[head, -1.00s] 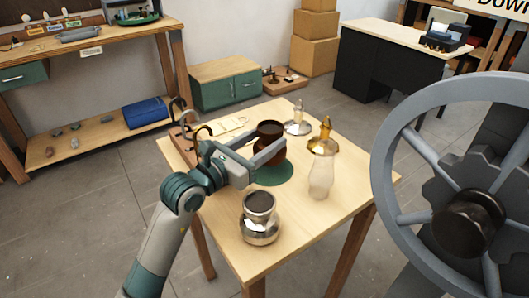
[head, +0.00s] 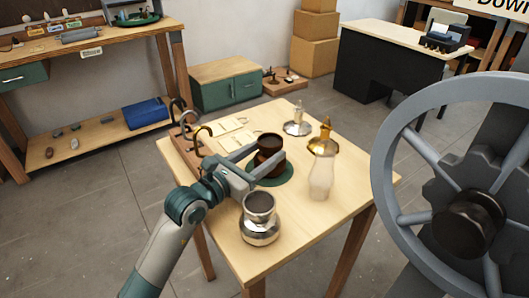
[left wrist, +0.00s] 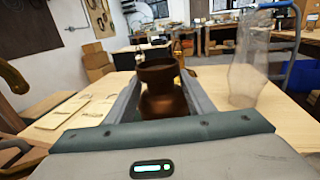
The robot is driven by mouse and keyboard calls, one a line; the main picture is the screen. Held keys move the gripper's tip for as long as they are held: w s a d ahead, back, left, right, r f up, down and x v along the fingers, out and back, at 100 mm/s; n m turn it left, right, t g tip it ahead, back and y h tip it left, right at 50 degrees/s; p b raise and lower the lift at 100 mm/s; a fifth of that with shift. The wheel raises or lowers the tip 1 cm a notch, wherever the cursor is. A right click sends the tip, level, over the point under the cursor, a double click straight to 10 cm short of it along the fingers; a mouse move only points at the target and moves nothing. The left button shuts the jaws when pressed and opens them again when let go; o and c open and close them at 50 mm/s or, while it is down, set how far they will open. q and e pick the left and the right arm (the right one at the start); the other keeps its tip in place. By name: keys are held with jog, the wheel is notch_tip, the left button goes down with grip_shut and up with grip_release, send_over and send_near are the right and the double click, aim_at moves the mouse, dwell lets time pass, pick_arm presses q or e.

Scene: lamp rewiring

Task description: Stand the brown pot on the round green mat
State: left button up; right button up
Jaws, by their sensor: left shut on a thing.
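The brown pot (head: 270,143) is upright between the two fingers of my left gripper (head: 266,154), which is shut on it. The pot also shows between the fingers in the left wrist view (left wrist: 158,82). The round green mat (head: 283,180) lies on the wooden table, and the pot is over it, with its base at or very near the mat. I cannot tell whether the base touches, since a finger crosses the lower pot. Part of the mat is hidden behind the pot and gripper. My right gripper is not in view.
A silver pot (head: 260,232) stands at the table's near side. A clear glass chimney (head: 320,180), a brass burner (head: 324,146) and a silver burner (head: 298,127) stand right of and behind the mat. Dark hooks (head: 187,128) and pale cards (head: 232,124) are at the left.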

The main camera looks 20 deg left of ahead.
pick_arm(q)
jog(key=o, duration=1.3)
jog(key=shift+f, duration=0.1)
jog(key=shift+c, duration=0.2)
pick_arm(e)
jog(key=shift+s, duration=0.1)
pick_arm(q)
jog(key=shift+r, duration=0.2)
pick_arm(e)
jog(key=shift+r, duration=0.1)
pick_arm(q)
jog(key=shift+s+a+f, duration=0.1)
jog(key=shift+s+f, duration=0.05)
jog(key=shift+s, duration=0.1)
jog(key=b+v, duration=0.1)
jog(key=v, duration=0.9)
jog(key=shift+s+a+b, duration=0.1)
jog(key=shift+s+b, duration=0.05)
jog(key=shift+b, duration=0.15)
jog(key=shift+s+a, duration=0.1)
jog(key=shift+s, duration=0.2)
jog(key=shift+s+a, duration=0.15)
jog(key=shift+s, duration=0.05)
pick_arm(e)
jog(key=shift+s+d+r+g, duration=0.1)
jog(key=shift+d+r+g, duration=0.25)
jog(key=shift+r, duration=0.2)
